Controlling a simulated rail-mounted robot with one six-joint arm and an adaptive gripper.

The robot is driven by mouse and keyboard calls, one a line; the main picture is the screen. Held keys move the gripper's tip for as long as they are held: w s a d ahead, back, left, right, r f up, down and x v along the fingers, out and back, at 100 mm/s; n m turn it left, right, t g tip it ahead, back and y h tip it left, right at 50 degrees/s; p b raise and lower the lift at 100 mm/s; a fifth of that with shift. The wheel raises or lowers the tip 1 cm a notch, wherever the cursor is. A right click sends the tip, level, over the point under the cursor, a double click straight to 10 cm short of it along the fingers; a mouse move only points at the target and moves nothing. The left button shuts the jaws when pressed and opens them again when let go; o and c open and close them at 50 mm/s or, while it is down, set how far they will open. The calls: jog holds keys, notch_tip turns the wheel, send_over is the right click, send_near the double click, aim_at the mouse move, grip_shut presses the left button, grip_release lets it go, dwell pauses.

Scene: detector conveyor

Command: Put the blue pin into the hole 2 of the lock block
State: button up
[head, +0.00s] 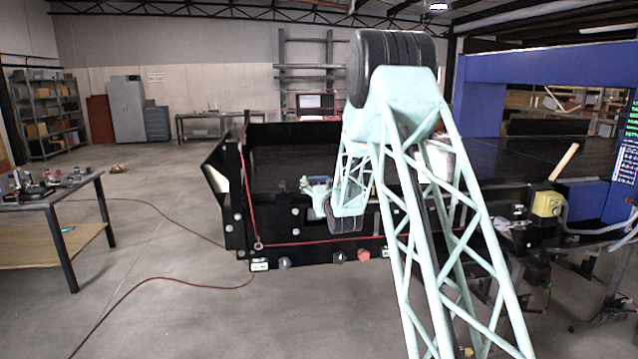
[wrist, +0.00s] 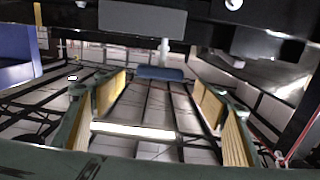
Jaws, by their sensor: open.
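In the wrist view my gripper (wrist: 160,88) is open, its two yellow-padded fingers wide apart with nothing between the pads. Beyond the fingertips, near the top middle, a dark blue rounded bar (wrist: 160,73) lies crosswise below a pale vertical stem (wrist: 164,50). It may be the blue pin, but I cannot tell for sure. The fingers do not appear to touch it. I cannot make out the lock block or its hole 2 in either view.
The black conveyor (head: 300,228) stands ahead, with a red knob (head: 364,255) low on its front. A blue frame (head: 482,97) rises at right, near a yellow box (head: 547,204). A table with parts (head: 50,192) stands left. Open floor with a red cable (head: 135,289) lies between.

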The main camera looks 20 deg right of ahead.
aim_at(319, 177)
jog(key=shift+x, duration=2.55)
jog(key=shift+c, duration=0.4)
jog(key=c, duration=0.9)
jog(key=shift+r, duration=0.15)
